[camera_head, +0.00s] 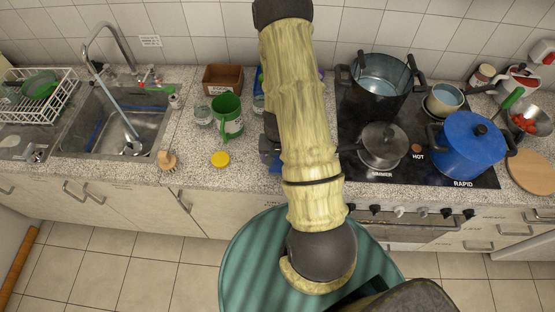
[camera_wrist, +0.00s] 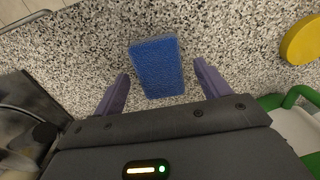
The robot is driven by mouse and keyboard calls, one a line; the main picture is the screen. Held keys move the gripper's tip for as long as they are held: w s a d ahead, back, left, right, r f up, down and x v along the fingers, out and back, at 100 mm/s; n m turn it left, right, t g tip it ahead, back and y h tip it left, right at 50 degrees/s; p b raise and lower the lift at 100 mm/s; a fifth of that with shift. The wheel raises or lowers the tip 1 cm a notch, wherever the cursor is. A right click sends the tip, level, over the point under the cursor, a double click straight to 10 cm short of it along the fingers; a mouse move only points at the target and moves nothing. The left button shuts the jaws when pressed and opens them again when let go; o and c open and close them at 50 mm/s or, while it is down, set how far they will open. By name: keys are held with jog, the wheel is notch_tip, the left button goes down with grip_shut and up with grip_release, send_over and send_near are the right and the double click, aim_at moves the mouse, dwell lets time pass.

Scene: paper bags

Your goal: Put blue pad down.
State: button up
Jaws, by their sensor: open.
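The blue pad (camera_wrist: 156,62) lies flat on the speckled counter in the wrist view. My gripper (camera_wrist: 161,72) is open, with one purple finger on each side of the pad's near part. Gaps show between the pad and both fingers. In the head view my arm covers most of this spot. Only a small blue patch, which looks like the pad (camera_head: 275,167), shows at the left edge of the arm.
A yellow disc (camera_head: 220,159) and a green mug (camera_head: 228,117) stand left of my arm. A brown box (camera_head: 222,79) is behind them, and the sink (camera_head: 115,120) is further left. The stove, with a dark pot (camera_head: 380,108) and blue pot (camera_head: 466,150), is to the right.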

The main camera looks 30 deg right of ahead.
aim_at(277, 162)
notch_tip(277, 162, up, 11)
dwell(0.4)
dwell(0.4)
jog(key=s+a+r+n+t, duration=0.1)
jog(key=s+a+r+n, duration=0.2)
jog(key=a+r, duration=0.2)
jog(key=s+a+r+n+t, duration=0.1)
jog(key=s+a+r+n, duration=0.2)
jog(key=a+r, duration=0.3)
notch_tip(277, 162, up, 4)
jog(key=shift+a+f+n+t, duration=0.25)
jog(key=shift+a+n+t, duration=0.05)
jog(key=shift+n, duration=0.1)
jog(key=shift+w, duration=0.1)
jog(key=b+x, duration=0.2)
jog(key=shift+s+f+b, duration=0.2)
jog(key=shift+f+b, duration=0.15)
